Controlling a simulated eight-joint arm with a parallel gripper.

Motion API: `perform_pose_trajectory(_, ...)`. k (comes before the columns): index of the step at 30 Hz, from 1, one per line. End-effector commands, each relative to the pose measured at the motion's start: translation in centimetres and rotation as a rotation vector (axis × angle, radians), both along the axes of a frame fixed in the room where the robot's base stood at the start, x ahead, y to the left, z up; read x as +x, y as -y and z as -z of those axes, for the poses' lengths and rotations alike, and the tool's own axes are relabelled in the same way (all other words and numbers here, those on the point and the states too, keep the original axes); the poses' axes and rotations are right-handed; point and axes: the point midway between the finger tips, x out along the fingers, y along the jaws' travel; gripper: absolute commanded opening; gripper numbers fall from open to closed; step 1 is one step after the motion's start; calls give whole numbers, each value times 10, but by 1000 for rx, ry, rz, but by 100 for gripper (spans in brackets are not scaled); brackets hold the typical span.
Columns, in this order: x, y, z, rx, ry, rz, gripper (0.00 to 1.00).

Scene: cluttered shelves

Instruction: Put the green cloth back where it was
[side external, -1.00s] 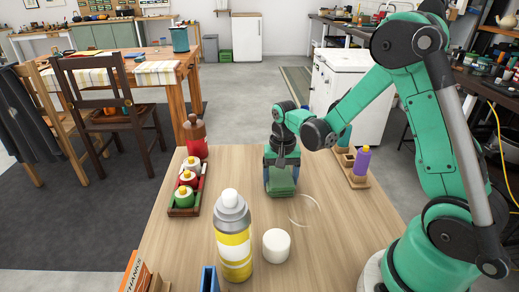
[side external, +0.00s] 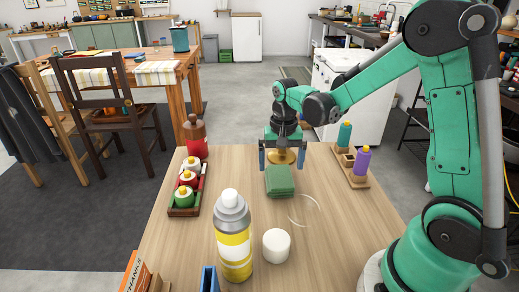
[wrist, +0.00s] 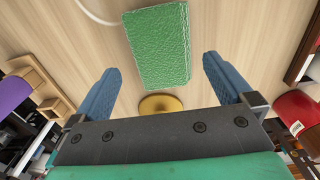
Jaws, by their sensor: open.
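The green cloth (side external: 280,181), a folded block, lies flat on the wooden table toward the far end. It also shows in the wrist view (wrist: 160,45), uncovered and ahead of the fingers. My gripper (side external: 282,162) is just behind the cloth in the side view, fingers pointing down and spread wide, with nothing between them but a view of a yellow round disc (side external: 284,156). The disc also shows in the wrist view (wrist: 160,104), between the cloth and my gripper's palm. The fingers (wrist: 161,66) appear clear of the cloth. A thin white ring (side external: 303,210) lies to the cloth's front right.
A wooden rack (side external: 357,181) holds a teal and a purple bottle at right. A yellow spray can (side external: 235,240) and white cylinder (side external: 276,246) stand in front.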

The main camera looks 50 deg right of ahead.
Motion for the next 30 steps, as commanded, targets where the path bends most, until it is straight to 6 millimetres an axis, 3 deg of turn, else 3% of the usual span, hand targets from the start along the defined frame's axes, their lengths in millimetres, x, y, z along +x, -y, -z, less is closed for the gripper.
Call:
perform_pose_trajectory(3,-1,0,-26,0,0,0,100)
perform_pose_trajectory(9,0,0,-58,0,0,0,100)
perform_pose_trajectory(17,-2,-3,-77,-4,16,-22,100)
perform_pose_trajectory(24,-24,-41,-94,-73,220,-295,100)
perform_pose_trajectory(30,-48,-74,-95,-168,441,-580,100)
